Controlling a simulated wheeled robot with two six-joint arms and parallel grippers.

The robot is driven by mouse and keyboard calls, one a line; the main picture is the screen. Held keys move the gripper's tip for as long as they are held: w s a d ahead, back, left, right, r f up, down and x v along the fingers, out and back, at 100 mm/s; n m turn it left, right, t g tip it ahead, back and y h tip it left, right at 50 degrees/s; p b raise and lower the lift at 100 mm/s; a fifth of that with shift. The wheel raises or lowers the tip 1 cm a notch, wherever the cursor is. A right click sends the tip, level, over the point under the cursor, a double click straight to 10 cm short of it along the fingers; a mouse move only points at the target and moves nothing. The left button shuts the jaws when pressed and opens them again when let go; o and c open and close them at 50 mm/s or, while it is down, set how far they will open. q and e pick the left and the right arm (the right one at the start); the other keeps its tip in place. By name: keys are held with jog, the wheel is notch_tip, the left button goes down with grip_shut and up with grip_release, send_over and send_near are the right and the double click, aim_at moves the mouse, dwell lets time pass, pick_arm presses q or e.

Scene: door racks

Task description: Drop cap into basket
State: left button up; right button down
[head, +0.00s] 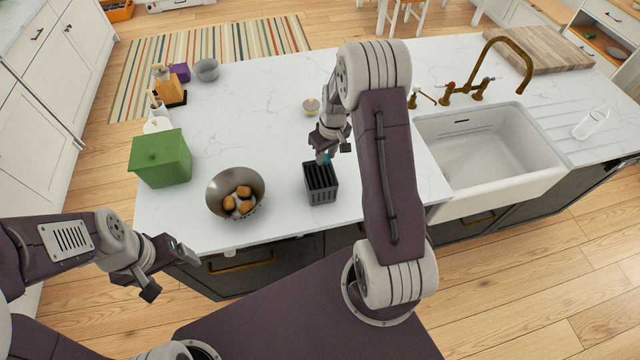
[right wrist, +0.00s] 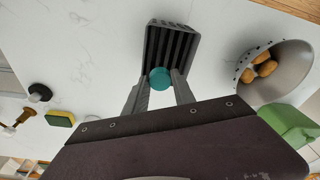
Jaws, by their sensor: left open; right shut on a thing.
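The teal cap (right wrist: 160,78) is between the fingertips of my right gripper (right wrist: 159,86). In the head view the cap (head: 323,158) shows as a small teal spot at my right gripper (head: 335,150). The basket (head: 321,184) is a dark slatted container standing on the white counter. In the right wrist view the cap overlaps the near end of the basket (right wrist: 172,40); its exact height above the rim cannot be told. My left gripper (head: 168,272) is open and empty, in front of the counter's front edge at the left.
A metal colander (head: 222,183) with several brown potatoes stands left of the basket, and a green box (head: 160,158) beyond it. A small bowl (head: 312,107) sits behind my right gripper. The sink (head: 490,150) is at the right. The counter's back middle is clear.

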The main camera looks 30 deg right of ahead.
notch_tip(320, 180, down, 6)
jog(key=b, duration=0.4)
jog(key=shift+r, duration=0.1)
jog(key=c, duration=1)
grip_release()
jog(key=shift+o, duration=0.2)
jog(key=r, duration=0.2)
jog(key=s+r+b, duration=0.1)
jog(key=r, duration=0.2)
jog(key=r+b, duration=0.1)
jog(key=r, duration=0.2)
jog(key=shift+s+d+r, duration=0.1)
jog(key=shift+s, duration=0.05)
jog(key=shift+r, duration=0.45)
